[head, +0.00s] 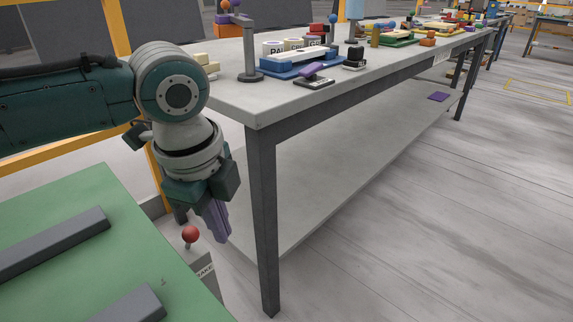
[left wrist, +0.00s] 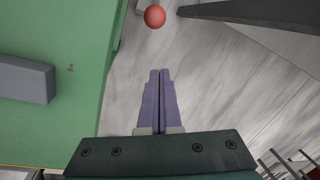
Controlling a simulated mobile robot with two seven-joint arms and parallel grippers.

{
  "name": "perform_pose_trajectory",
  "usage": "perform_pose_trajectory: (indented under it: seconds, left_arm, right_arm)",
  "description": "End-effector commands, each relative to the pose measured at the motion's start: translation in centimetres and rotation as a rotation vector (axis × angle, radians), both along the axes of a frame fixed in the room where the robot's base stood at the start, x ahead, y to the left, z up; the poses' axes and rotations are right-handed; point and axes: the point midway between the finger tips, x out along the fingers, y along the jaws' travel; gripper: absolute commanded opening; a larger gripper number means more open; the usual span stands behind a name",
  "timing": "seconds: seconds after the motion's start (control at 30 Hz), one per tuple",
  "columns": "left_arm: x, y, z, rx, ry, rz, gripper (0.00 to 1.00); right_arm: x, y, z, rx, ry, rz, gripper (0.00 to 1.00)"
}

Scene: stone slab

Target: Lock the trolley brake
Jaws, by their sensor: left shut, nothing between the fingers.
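The brake lever shows as a red ball knob (head: 190,233) on a short stem, beside a grey plate (head: 205,272) with partly visible lettering, at the trolley's right edge. The green trolley top (head: 75,200) is at the lower left. My left gripper (head: 219,236) points down just right of the knob in the head view, its purple fingers shut and empty. In the left wrist view the red knob (left wrist: 155,16) is at the top, ahead of the closed fingertips (left wrist: 160,72) and apart from them. My right gripper is in neither view.
Two dark grey bars (head: 50,245) lie on the trolley top. A grey stone-topped table (head: 300,100) with a dark leg (head: 262,220) stands close right of my left gripper, with many items on top. The floor at right is clear.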

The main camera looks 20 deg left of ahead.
Motion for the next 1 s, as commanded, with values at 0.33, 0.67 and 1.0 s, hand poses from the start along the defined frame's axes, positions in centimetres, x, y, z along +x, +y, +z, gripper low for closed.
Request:
perform_pose_trajectory:
  seconds: [0.33,0.67,1.0]
  left_arm:
    - [0.7,2.0,-4.2,0.003,-0.002,0.002,0.0]
    - [0.4,3.9,-3.5,0.001,-0.001,0.0,0.0]
    - [0.4,3.8,-3.5,-0.002,0.001,0.0,0.0]
  right_arm:
    - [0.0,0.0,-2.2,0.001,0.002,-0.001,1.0]
    - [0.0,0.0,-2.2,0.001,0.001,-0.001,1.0]
    - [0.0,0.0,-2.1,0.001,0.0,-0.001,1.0]
